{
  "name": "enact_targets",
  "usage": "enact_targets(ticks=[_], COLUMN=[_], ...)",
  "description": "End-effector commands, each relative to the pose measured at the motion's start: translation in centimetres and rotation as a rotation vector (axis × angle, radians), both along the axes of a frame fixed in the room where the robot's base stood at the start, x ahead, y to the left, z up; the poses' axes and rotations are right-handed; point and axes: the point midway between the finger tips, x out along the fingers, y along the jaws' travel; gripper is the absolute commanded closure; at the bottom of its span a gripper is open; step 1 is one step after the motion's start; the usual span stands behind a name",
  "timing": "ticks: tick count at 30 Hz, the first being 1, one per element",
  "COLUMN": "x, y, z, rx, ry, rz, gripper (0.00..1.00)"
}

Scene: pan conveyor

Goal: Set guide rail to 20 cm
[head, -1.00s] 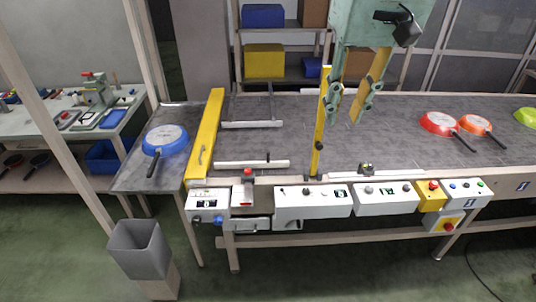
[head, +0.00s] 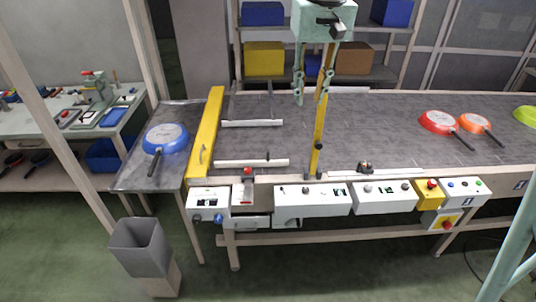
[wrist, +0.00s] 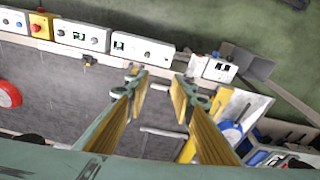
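Two pale guide rails lie on the grey conveyor (head: 390,125), one farther back (head: 252,124) and one nearer the front edge (head: 252,163). A pale bar, apparently one of them, shows between my fingers in the wrist view (wrist: 163,132). A small slider-like fitting (head: 365,167) sits on a pale strip at the front edge. My gripper (head: 308,104) is above the conveyor, right of the rails. In the wrist view (wrist: 158,76) its fingers are spread with nothing between them. No scale reading is legible.
A blue pan (head: 165,138) is at left; red (head: 439,122) and orange (head: 475,123) pans are at right. Control boxes (head: 312,199) line the front.

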Motion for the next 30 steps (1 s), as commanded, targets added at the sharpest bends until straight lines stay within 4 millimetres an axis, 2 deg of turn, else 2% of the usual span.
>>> enact_targets(ticks=[3, 17, 30], x=[2.0, 9.2, 15.2], y=[0.5, 2.5, 4.6], z=[-1.1, -5.7, -11.3], rx=[-0.001, -0.004, -0.009], ry=[0.012, 0.047, 0.081], rz=[0.006, 0.024, 0.042], gripper=[0.77, 0.77, 0.77])
